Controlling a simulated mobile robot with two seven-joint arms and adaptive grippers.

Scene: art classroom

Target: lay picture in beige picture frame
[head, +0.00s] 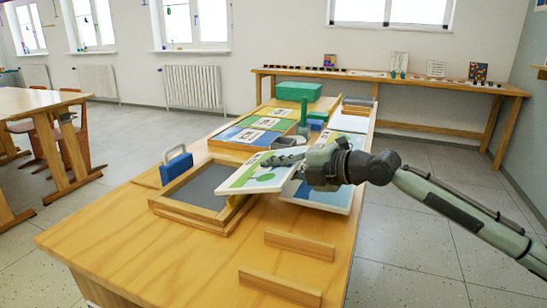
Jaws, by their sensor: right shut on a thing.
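The beige picture frame (187,212) lies on the wooden table, left of centre, with a bare dark grey inside. My right gripper (285,160) comes in from the right and is shut on a picture (262,178), a thin white-edged panel with green and blue shapes. The held picture is tilted, and its left end is by the frame's right side. I cannot tell whether they touch. Part of the picture is hidden by the gripper fingers. My left gripper is not in view.
Another picture panel (328,198) lies under my right gripper. A blue handled block (176,166) stands at the frame's back left edge. Two wooden strips (299,244) lie in front. Picture trays (262,123) and a green box (298,91) fill the table's back. The front left tabletop is clear.

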